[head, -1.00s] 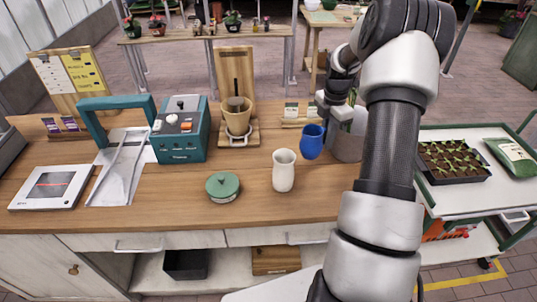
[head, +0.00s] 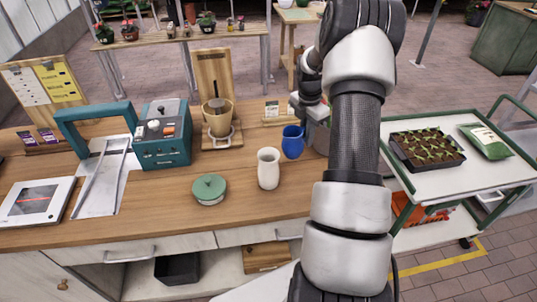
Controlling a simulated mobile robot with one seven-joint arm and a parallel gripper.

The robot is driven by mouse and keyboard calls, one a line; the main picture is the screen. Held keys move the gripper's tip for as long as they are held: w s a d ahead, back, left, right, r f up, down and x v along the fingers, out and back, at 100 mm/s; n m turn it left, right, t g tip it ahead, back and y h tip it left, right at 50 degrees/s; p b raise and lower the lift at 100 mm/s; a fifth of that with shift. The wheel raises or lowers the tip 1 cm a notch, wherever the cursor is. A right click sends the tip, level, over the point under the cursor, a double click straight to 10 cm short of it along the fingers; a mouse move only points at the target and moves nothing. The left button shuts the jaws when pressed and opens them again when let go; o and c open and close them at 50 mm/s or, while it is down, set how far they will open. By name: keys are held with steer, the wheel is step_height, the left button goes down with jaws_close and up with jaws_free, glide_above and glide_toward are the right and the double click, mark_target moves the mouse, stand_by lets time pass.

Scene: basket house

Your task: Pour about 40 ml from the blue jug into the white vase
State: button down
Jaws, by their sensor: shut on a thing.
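The blue jug (head: 292,142) is held at the right of the wooden bench, just behind and to the right of the white vase; it looks roughly upright. The white vase (head: 268,169) stands upright and open-topped on the bench. My gripper (head: 306,119) is shut on the jug from its right side; its fingertips are mostly hidden by the jug and my arm. The jug appears apart from the vase, and its contents do not show.
A green-lidded pot (head: 209,189) stands left of the vase. A wooden stand with a pot (head: 217,118) and a teal machine (head: 163,134) are behind. A trolley with a seedling tray (head: 427,148) is at the right. Bare bench lies in front of the vase.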

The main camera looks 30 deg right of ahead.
mark_target(303, 128)
steer(key=shift+a+f+h, duration=0.25)
steer(key=shift+a+h, duration=0.1)
steer(key=shift+h, duration=0.15)
steer(key=r, duration=0.2)
steer(key=a+r+h, duration=0.1)
steer(key=r, duration=0.1)
steer(key=r+h, duration=0.1)
steer(key=r, duration=0.1)
steer(key=shift+s+a+r+t, duration=0.1)
steer(key=shift+a+r+t, duration=0.2)
steer(key=shift+r, duration=0.1)
steer(key=shift+a+h, duration=0.15)
steer(key=shift+h, duration=0.25)
steer(key=a+r+h, duration=0.2)
steer(key=r+h, duration=0.1)
steer(key=a+r+h, duration=0.1)
steer(key=h, duration=0.1)
steer(key=shift+s+r+t, duration=0.15)
steer(key=shift+s+t, duration=0.2)
steer(key=shift+t, duration=0.05)
steer(key=shift+w+h, duration=0.1)
steer(key=shift+h, duration=0.4)
steer(key=shift+a+h+b, duration=0.25)
steer(key=shift+h+b, duration=0.35)
steer(key=shift+b, duration=0.5)
steer(key=shift+w+d+h+b, duration=0.15)
steer(key=shift+d+h+b, duration=0.35)
steer(key=shift+b, duration=0.45)
